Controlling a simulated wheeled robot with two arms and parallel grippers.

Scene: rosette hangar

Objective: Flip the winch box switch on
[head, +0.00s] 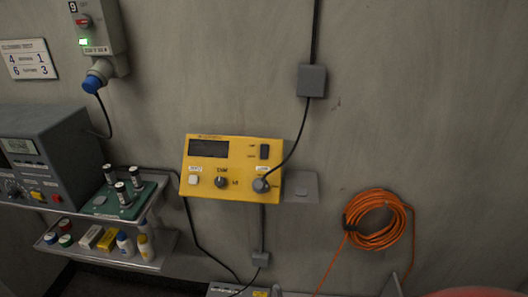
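A yellow control box (228,190) is mounted on the wall at the middle. It has a dark blank display (208,149), a black rocker switch (264,151) at its upper right, a white button (194,180), a dark round knob (221,182) and a grey plug or knob (261,185) with a black cable. Its lettering is too small to read, so I cannot confirm that it is the winch box. The rocker's position cannot be told. Neither of my grippers is in view.
A grey socket box (101,28) with a lit green lamp hangs at upper left. A shelf (150,262) at left holds bottles and small boxes, beside a grey instrument (62,150). An orange cable coil (378,238) hangs at right. Black cables run near the yellow box.

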